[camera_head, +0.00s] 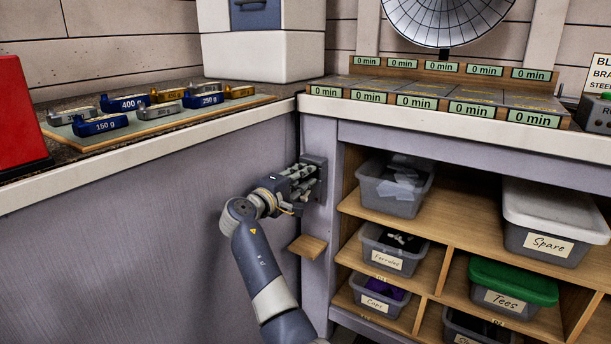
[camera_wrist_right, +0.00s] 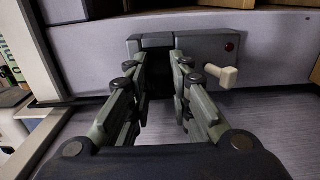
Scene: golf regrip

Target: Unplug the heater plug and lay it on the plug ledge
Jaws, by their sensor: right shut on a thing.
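My right gripper (camera_head: 301,181) is at the dark wall socket box (camera_head: 316,168) on the bench's side panel. In the right wrist view, the fingers of the right gripper (camera_wrist_right: 159,76) are shut around the dark heater plug (camera_wrist_right: 152,42), right at the face of the socket box (camera_wrist_right: 209,44). The plug is mostly hidden between the fingers, and I cannot tell whether it is fully seated. The plug ledge (camera_head: 307,247) is a small bare wooden shelf below the socket. My left gripper is not in view.
The socket box carries a pale lever (camera_wrist_right: 222,75) and a red light (camera_wrist_right: 229,47) beside the fingers. Wooden shelving with labelled bins (camera_head: 395,248) stands close to the right. Several weights lie on a board (camera_head: 150,125) on the left counter (camera_head: 140,160).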

